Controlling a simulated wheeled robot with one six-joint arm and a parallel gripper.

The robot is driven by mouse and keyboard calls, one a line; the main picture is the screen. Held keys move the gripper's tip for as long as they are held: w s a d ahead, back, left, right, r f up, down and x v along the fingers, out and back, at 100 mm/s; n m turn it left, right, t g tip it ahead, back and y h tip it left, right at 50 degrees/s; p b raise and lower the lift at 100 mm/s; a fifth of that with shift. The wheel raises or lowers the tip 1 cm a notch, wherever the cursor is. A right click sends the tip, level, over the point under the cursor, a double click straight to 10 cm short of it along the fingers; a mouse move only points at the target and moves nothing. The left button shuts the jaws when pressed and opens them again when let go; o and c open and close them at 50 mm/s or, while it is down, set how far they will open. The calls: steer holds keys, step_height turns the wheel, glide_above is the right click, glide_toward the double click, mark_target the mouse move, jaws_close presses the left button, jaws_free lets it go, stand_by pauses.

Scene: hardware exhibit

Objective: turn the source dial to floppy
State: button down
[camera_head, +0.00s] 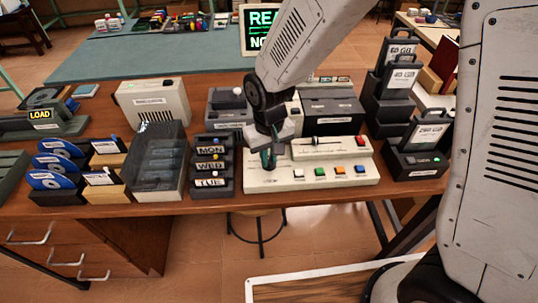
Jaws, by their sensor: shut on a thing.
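A cream control panel (328,160) sits near the front edge of the wooden desk. It has a row of coloured buttons (320,171), in white, green, orange and blue, and a slider (316,141) along its raised back part. My gripper (268,159) points down at the left end of this panel. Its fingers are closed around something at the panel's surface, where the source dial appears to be. The dial is hidden by the fingers, so its pointer cannot be read. Label text around it, including any floppy mark, is too small to read.
Left of the panel stands a dark rack with day labels (211,166), close by. Further left are a smoky clear case (158,160) and blue discs (55,163). Dark drive units (418,155) stand to the right. A green-text monitor (258,30) is behind.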

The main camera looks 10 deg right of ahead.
mark_target(270, 159)
steer(key=n, duration=0.3)
steer(key=shift+n, duration=2.2)
steer(key=c, duration=1.4)
jaws_free()
steer(key=shift+c, duration=0.2)
steer(key=shift+r, duration=0.15)
step_height(270, 159, up, 8)
steer(key=shift+d+f, duration=0.1)
steer(key=shift+f, duration=0.15)
